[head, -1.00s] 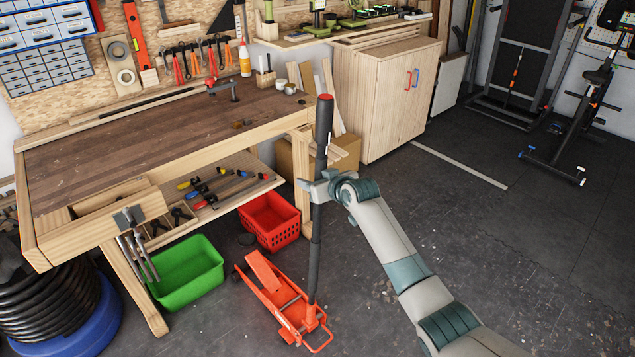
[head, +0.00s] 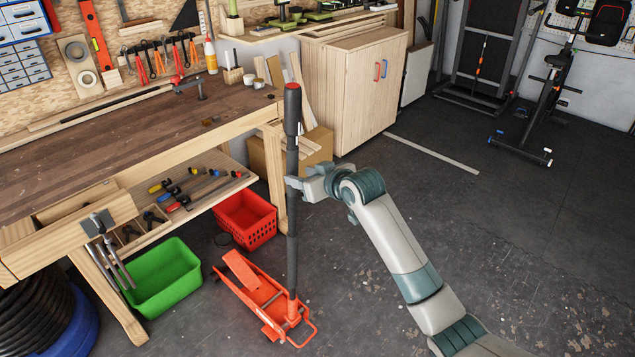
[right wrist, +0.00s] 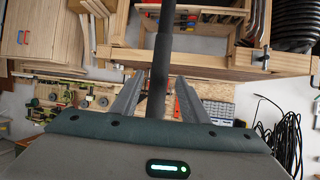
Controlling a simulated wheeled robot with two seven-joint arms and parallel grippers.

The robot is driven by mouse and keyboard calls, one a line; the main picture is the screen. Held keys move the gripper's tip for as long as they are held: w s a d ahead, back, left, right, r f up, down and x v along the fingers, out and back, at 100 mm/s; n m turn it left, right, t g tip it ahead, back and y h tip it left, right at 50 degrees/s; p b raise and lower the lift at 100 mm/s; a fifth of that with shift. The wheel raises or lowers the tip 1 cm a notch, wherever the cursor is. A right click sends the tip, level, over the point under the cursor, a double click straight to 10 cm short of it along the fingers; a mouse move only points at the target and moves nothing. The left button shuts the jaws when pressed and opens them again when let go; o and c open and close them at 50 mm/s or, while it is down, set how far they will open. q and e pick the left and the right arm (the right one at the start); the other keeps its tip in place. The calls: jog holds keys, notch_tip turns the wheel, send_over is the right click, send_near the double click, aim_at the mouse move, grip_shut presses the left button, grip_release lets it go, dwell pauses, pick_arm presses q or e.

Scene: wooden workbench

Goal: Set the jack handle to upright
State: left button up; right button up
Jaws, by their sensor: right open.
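The orange jack (head: 262,300) stands on the floor in front of the workbench. Its long black handle (head: 292,235) with a red tip rises from the jack's near end and looks about upright in the head view. My right gripper (head: 296,183) is open at the handle's middle height, with its fingertips beside the bar. In the right wrist view the dark handle (right wrist: 160,65) runs between the two spread fingers of my gripper (right wrist: 159,80), with gaps showing on both sides. My left gripper is out of view.
The wooden workbench (head: 100,150) stands behind and left of the jack. A green bin (head: 165,283) and a red crate (head: 245,222) sit on the floor near it. A wooden cabinet (head: 340,100) stands behind.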

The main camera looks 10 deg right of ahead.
jog(key=b+v, duration=0.1)
jog(key=v, duration=0.6)
jog(key=shift+s+f, duration=0.1)
jog(key=shift+f, duration=0.05)
jog(key=s+d+f+m+g+h, duration=0.1)
jog(key=s+d+f, duration=0.15)
jog(key=f, duration=0.95)
jog(key=s+d+f+m+g+h, duration=0.1)
jog(key=s+d+f, duration=0.15)
jog(key=f, duration=1.05)
jog(key=s+d+f+m+g+h, duration=0.1)
jog(key=s+d+f, duration=0.15)
jog(key=f, duration=0.95)
jog(key=s+d+f+g+h, duration=0.2)
jog(key=s+d+f+g, duration=0.15)
jog(key=s+f, duration=1.45)
jog(key=s+d+f+g, duration=0.1)
jog(key=s+f, duration=0.5)
jog(key=s, duration=0.7)
jog(key=s+d+f+g, duration=0.1)
jog(key=s+f, duration=0.5)
jog(key=s, duration=0.8)
jog(key=s+d+f+g, duration=0.1)
jog(key=s+f, duration=0.5)
jog(key=s, duration=0.8)
jog(key=shift+d+f+g+h, duration=0.35)
jog(key=shift+d+g+h, duration=0.05)
jog(key=shift+g, duration=0.05)
